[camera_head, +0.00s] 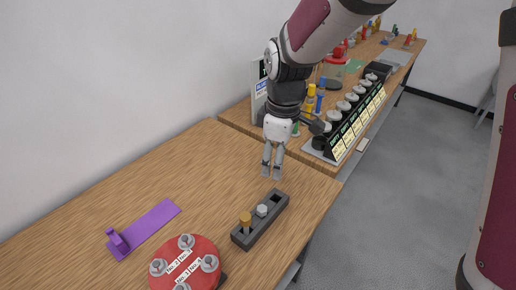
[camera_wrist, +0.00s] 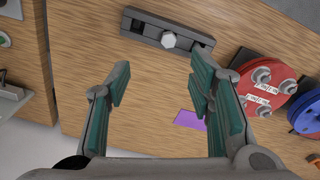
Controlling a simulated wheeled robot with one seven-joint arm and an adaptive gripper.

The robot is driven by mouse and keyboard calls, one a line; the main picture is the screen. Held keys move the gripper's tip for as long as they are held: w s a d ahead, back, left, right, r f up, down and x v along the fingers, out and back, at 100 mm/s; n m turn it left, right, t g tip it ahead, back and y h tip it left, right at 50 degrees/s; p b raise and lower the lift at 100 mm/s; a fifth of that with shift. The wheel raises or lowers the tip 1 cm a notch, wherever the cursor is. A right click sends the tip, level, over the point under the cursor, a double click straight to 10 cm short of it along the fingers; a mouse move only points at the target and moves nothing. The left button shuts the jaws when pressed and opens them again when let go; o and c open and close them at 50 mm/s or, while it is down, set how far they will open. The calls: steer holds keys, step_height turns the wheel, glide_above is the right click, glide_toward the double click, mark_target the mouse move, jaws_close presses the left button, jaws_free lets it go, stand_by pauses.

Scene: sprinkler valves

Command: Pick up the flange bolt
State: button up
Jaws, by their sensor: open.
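A silver hex-headed bolt (camera_head: 262,210) stands upright in a slot of a dark grey holder block (camera_head: 248,237) on the wooden table. In the wrist view the silver bolt (camera_wrist: 169,40) is near the top centre, in the block (camera_wrist: 140,29), ahead of my fingers. My gripper (camera_head: 272,173) points down above the table, behind the block in the head view. In the wrist view my gripper (camera_wrist: 160,82) has its fingers wide apart with nothing between them. The bolt's shank is hidden in the block.
A red flange disc (camera_head: 185,270) with several silver bolts lies at the front, near a purple bracket (camera_head: 145,229). A blue disc (camera_wrist: 308,115) shows beside the red one in the wrist view. A row of labelled valves (camera_head: 348,115) stands beyond my gripper. The table's left part is clear.

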steer(key=n, duration=0.2)
glide_above(260, 208)
step_height(260, 208, down, 5)
steer(key=shift+g, duration=0.3)
step_height(260, 208, down, 7)
steer(key=shift+s+a+f+p, duration=0.1)
steer(key=shift+a+f+p, duration=0.1)
steer(key=shift+p, duration=0.15)
steer(key=shift+d+f+p, duration=0.15)
steer(key=shift+f+p, duration=0.2)
steer(key=shift+f, duration=1.25)
steer(key=shift+d+f+p, duration=0.1)
steer(key=shift+f+p, duration=0.2)
steer(key=shift+f, duration=1.3)
jaws_close()
